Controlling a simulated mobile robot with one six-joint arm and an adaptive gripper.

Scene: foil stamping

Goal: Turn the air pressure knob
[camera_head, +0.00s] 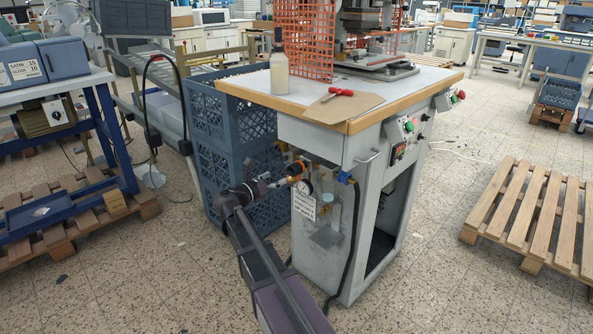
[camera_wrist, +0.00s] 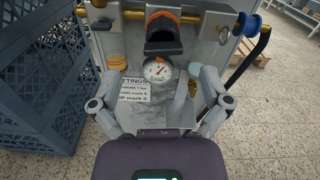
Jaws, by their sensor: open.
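The air pressure knob (camera_head: 295,169), orange and black, sits on the pipework at the left front of the grey press cabinet. In the wrist view the black and orange knob (camera_wrist: 163,38) is at top centre, above a round white gauge (camera_wrist: 157,69). The gauge (camera_head: 305,187) also shows below the knob in the head view. My gripper (camera_head: 274,183) is just left of the knob. In the wrist view my gripper (camera_wrist: 154,75) has its fingers spread wide, with the gauge between them and the knob beyond. Nothing is held; the knob appears untouched.
A settings label (camera_wrist: 132,89) is beside the gauge, partly covered. Blue crates (camera_head: 225,120) stand close on the left. A blue fitting (camera_head: 345,177) with a black hose is on the right. The worktop (camera_head: 265,92) overhangs the pipework. A wooden pallet (camera_head: 540,205) lies right.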

